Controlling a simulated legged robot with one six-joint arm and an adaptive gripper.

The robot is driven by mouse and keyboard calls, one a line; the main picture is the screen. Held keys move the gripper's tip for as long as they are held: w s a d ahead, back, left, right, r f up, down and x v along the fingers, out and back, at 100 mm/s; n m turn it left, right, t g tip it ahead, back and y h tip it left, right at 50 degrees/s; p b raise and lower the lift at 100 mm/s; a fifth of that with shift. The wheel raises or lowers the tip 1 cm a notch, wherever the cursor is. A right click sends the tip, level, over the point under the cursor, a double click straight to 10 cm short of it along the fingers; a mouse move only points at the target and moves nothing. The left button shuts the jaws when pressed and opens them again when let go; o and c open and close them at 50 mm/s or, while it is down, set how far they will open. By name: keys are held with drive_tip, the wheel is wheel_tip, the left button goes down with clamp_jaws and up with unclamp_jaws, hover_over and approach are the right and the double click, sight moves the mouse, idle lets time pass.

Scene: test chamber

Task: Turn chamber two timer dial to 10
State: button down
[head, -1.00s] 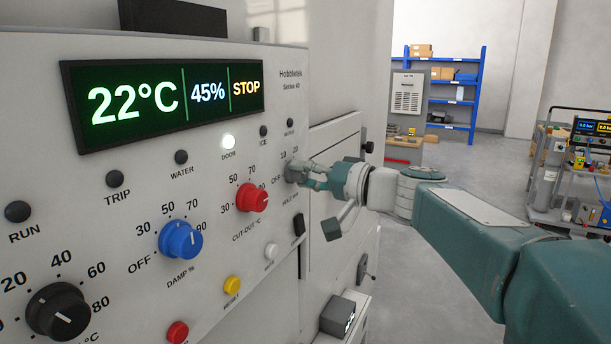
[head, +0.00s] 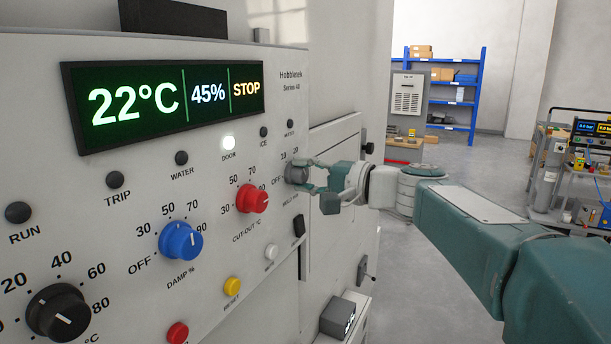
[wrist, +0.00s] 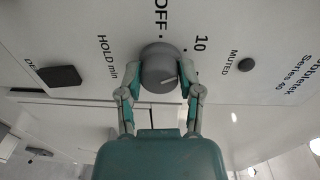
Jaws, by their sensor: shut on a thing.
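The grey timer dial (head: 296,172) is at the right end of the knob row on the white control panel (head: 215,265). In the wrist view the dial (wrist: 157,58) has the labels OFF, 10 and HOLD min around it. A pale line shows on its face, right of and below centre; which mark it indicates is unclear. My gripper (head: 304,176) is at the dial, with one finger on each side. In the wrist view my gripper (wrist: 160,74) is shut on the dial. The fingertips partly hide the dial's sides.
The red cut-out knob (head: 251,198) and blue damp knob (head: 180,240) are left of the dial. A black switch (head: 299,226) sits below it. The display (head: 170,100) reads 22°C, 45%, STOP. A cart (head: 580,170) stands far right, with open floor between.

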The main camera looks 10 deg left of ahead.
drive_tip(key=shift+w, duration=0.1)
drive_tip(key=shift+c, duration=2.4)
unclamp_jaws()
drive_tip(key=shift+f, duration=0.1)
drive_tip(key=shift+o, duration=1.1)
drive_tip(key=shift+w+a, duration=0.1)
drive_tip(key=shift+w, duration=0.05)
drive_tip(key=shift+a, duration=0.15)
drive_tip(key=v, duration=1.2)
drive_tip(key=shift+f, duration=0.15)
